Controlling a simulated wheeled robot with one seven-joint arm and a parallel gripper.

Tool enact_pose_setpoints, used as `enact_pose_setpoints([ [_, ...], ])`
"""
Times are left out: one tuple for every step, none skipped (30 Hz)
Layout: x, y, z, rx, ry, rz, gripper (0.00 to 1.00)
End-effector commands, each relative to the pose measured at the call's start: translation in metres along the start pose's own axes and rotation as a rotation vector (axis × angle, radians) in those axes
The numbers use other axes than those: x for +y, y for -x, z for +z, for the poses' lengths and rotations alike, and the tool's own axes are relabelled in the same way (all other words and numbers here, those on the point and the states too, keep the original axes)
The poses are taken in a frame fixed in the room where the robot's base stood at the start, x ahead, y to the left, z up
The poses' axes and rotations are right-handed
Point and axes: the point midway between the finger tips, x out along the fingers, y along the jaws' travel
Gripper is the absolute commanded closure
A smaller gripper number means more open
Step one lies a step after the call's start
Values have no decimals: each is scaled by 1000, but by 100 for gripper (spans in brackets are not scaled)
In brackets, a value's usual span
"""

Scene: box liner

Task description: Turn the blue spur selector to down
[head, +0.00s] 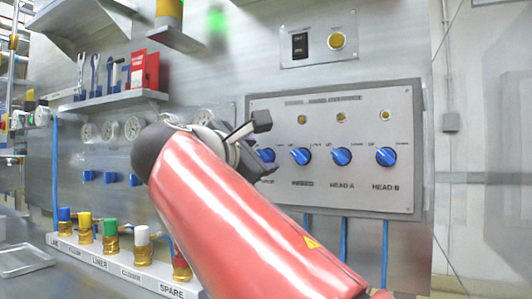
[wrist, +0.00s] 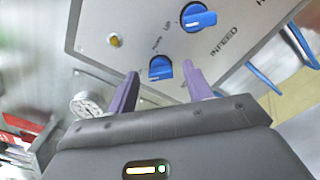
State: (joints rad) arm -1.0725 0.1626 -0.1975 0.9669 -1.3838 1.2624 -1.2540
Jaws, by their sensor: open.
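The spur selector is the leftmost blue knob (head: 266,155) of a row on the grey panel. In the head view my gripper partly hides it and its label. In the wrist view this blue knob (wrist: 160,69) shows just ahead of the fingertips and between them. My gripper (wrist: 160,73) is open, with one purple finger to each side of the knob in the picture. I cannot tell whether the fingers touch it. I cannot clearly read which way its pointer faces.
The infeed knob (head: 301,156) is close on the right, then the head A knob (head: 341,156) and head B knob (head: 386,157). Yellow lamps (head: 341,117) sit above. Gauges (head: 133,127), a tool shelf (head: 112,101) and coloured fittings (head: 110,235) are to the left.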

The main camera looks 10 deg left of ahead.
Motion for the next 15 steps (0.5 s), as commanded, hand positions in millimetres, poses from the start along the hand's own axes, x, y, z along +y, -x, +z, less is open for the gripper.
enact_pose_setpoints([
  [0,-6,1,-2,0,-1,50],
  [0,-8,1,-2,0,-1,50],
  [0,-10,1,-1,-1,-1,50],
  [0,-11,1,-1,-1,-1,50],
  [0,-12,1,0,-1,-1,50],
  [0,-13,1,0,-1,0,50],
  [0,-13,0,0,-1,0,50],
  [0,-13,0,0,-1,0,50],
  [0,-13,0,0,-1,1,50],
  [0,-13,0,0,-1,1,50],
  [0,-13,0,0,-1,1,50],
  [0,-13,0,0,-1,1,50],
  [0,-13,0,0,-1,0,52],
  [0,-13,0,0,-1,0,56],
  [0,-13,0,0,-1,0,61],
])
